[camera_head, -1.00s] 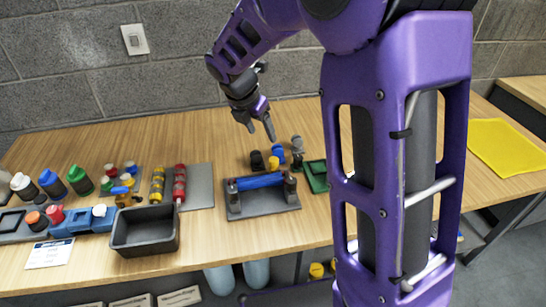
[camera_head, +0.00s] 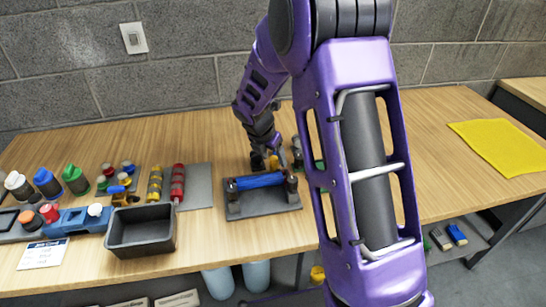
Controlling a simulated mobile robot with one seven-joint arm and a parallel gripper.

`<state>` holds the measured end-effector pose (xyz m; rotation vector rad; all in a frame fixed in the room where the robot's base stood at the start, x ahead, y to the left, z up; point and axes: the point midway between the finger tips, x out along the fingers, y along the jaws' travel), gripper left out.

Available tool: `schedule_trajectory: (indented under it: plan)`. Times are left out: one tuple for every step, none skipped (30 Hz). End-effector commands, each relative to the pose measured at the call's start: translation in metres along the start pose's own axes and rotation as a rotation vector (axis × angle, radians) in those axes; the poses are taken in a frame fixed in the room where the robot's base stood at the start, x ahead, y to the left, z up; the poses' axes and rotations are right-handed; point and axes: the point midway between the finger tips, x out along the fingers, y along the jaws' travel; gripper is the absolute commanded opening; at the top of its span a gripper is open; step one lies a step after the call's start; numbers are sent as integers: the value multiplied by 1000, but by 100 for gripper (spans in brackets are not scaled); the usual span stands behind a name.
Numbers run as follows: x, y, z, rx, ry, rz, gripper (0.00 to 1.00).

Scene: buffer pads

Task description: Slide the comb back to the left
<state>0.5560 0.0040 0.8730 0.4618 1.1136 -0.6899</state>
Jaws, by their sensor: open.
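I cannot clearly make out a comb. A grey fixture plate (camera_head: 236,209) on the bench carries a blue roller (camera_head: 260,180) lying between dark end posts. My gripper (camera_head: 268,155) is open, pointing down just behind the blue roller, close to a small dark knob (camera_head: 257,163) and a small yellow piece (camera_head: 274,163). I cannot tell whether it touches them. My arm hides much of the area to the right of the fixture.
A black open bin (camera_head: 141,231) stands left of the fixture. Yellow (camera_head: 155,184) and red (camera_head: 177,184) rollers are behind it, with several capped bottles (camera_head: 47,182) farther left. A yellow mat (camera_head: 503,147) lies far right.

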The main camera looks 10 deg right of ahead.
Motion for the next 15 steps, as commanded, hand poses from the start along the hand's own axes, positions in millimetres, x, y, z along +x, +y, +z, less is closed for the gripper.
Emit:
schedule_trajectory:
  plan:
    - [0, 0, 0, 0, 0, 0, 66]
    - [0, 0, 0, 0, 0, 0, 66]
    - [0, 0, 0, 0, 0, 0, 66]
    - [0, 0, 0, 0, 0, 0, 63]
    - [0, 0, 0, 0, 0, 0, 57]
    - [0, 0, 0, 0, 0, 0, 50]
    - [0, 0, 0, 0, 0, 0, 45]
    - [0, 0, 0, 0, 0, 0, 39]
    - [0, 0, 0, 0, 0, 0, 32]
    - [0, 0, 0, 0, 0, -1, 27]
    - [0, 0, 0, 0, 0, 0, 21]
    - [0, 0, 0, 0, 0, 0, 14]
    - [0, 0, 0, 0, 0, -1, 9]
    - [0, 0, 0, 0, 0, -1, 3]
    - [0, 0, 0, 0, 0, -1, 0]
